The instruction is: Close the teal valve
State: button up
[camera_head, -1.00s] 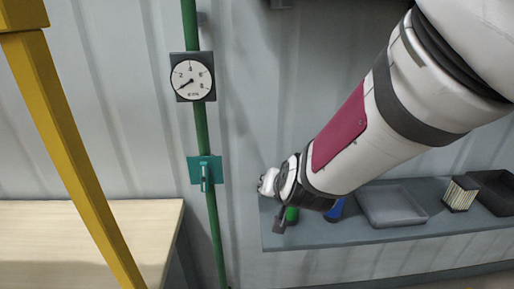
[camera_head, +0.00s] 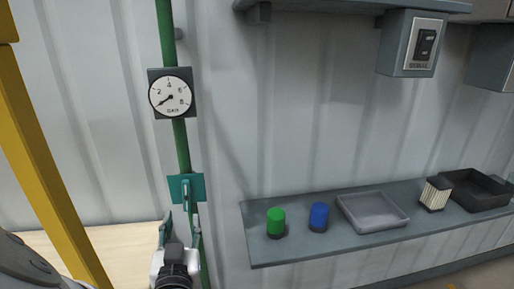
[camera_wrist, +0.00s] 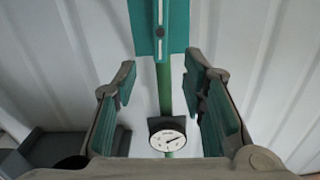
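The teal valve (camera_head: 196,184) sits on the green vertical pipe below the gauge. Its teal lever (camera_head: 186,196) points down, roughly along the pipe. In the wrist view the teal valve (camera_wrist: 178,22) is at the top centre, with a pale strip and a dark pivot along its middle. My gripper (camera_head: 180,228) is open, just below the valve in the head view. I cannot tell whether a finger touches the lever.
A round gauge (camera_head: 171,96) is on the pipe above the valve. A yellow post (camera_head: 50,190) and a wooden tabletop (camera_head: 110,245) are at left. A shelf (camera_head: 290,250) at right holds a green cylinder (camera_head: 275,222), a blue cylinder (camera_head: 319,216) and trays (camera_head: 372,226).

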aim_at(186, 194)
jog(key=x, duration=1.2)
jog(key=shift+w+a, duration=0.15)
jog(key=shift+w, duration=0.15)
grip_shut()
